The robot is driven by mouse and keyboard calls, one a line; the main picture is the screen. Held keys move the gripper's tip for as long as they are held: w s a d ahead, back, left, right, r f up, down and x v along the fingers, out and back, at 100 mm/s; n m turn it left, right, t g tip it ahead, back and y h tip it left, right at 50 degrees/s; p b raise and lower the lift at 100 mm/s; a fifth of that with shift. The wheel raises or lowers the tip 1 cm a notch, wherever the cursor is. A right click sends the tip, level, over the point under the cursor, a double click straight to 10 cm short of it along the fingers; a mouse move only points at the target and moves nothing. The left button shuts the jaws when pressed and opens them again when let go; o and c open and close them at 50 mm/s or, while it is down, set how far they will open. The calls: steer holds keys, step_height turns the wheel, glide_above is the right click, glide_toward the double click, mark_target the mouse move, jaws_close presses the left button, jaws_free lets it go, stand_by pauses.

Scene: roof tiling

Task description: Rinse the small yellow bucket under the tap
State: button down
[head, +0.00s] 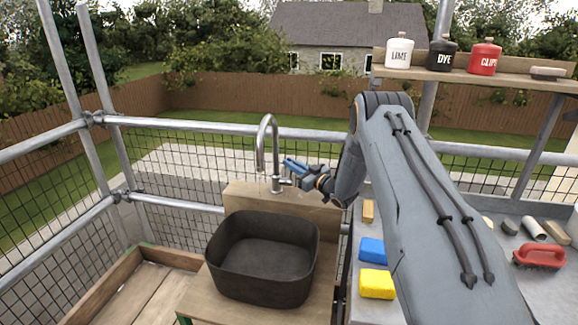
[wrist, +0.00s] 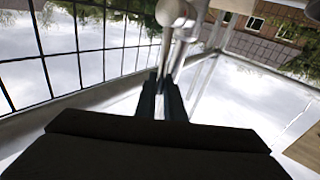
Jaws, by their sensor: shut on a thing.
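A grey metal tap (head: 268,145) with a curved spout stands at the back of a wooden stand, above a black basin (head: 265,292). I make out no water at the spout. My gripper (head: 291,167), with blue fingers, is beside the tap's right side, shut on the tap's lever (head: 286,182). In the wrist view, the two fingers (wrist: 163,88) close around a shiny metal piece of the tap. The basin looks empty, though its near floor is hidden by its wall. I see no yellow bucket in either view.
Right of the stand, a grey worktop holds a blue block (head: 372,250), a yellow block (head: 377,284) and a red-handled brush (head: 540,256). A shelf (head: 480,78) carries white, black and red bottles. Scaffold rails (head: 190,126) and mesh close off the back and left.

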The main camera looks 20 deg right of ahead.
steer(key=c, duration=1.8)
jaws_free()
steer(key=shift+c, duration=0.2)
steer(key=b+v, duration=0.2)
steer(key=v, duration=0.6)
steer(key=shift+w+r, duration=0.1)
